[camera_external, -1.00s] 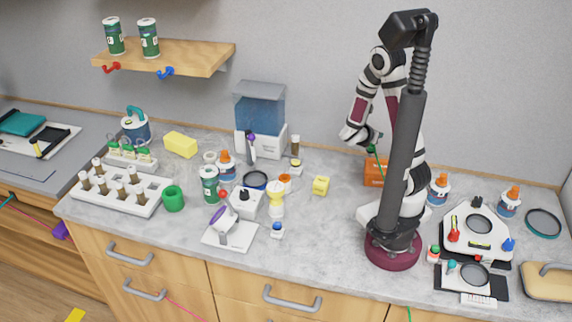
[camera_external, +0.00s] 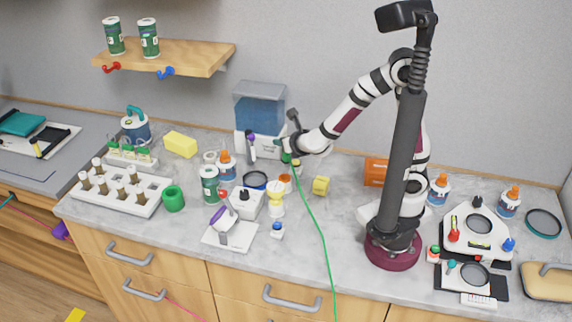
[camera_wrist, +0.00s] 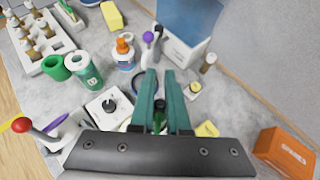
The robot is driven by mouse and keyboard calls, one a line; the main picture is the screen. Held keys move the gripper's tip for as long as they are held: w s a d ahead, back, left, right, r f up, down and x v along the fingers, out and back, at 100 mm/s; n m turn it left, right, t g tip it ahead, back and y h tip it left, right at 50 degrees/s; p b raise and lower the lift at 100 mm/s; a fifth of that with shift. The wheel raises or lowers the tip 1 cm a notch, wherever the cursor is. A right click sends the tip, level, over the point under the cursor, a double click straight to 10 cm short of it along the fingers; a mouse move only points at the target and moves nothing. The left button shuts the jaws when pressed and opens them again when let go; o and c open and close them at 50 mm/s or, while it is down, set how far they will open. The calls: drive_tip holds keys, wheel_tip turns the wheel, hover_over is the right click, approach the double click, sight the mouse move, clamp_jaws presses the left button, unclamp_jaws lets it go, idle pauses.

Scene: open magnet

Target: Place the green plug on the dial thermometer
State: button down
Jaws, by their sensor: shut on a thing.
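My gripper (camera_external: 286,148) hangs over the middle of the counter, near the water tank. Its teal fingers (camera_wrist: 161,88) are shut on the green plug (camera_wrist: 158,122), which is mostly hidden between them. A thin green cord (camera_external: 322,237) runs from the gripper down across the counter and over its front edge. I cannot pick out the dial thermometer for certain. A white block with a black knob (camera_external: 246,202) stands left of and nearer the front than the gripper; it also shows in the wrist view (camera_wrist: 108,106).
A tank of blue water (camera_external: 260,105) stands behind the gripper. Bottles, a dark ring (camera_external: 255,180), an orange-topped jar and a yellow block (camera_external: 321,185) crowd the area below. An orange box (camera_external: 376,172) lies to the right. The counter right of the yellow block is fairly clear.

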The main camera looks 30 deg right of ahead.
drive_tip(key=a+f, duration=0.3)
drive_tip(key=f, duration=0.3)
drive_tip(key=shift+a+f, duration=0.15)
drive_tip(key=shift+a, duration=0.25)
drive_tip(key=shift+s+f, duration=0.1)
drive_tip(key=shift+f, duration=0.05)
drive_tip(key=c, duration=0.9)
unclamp_jaws()
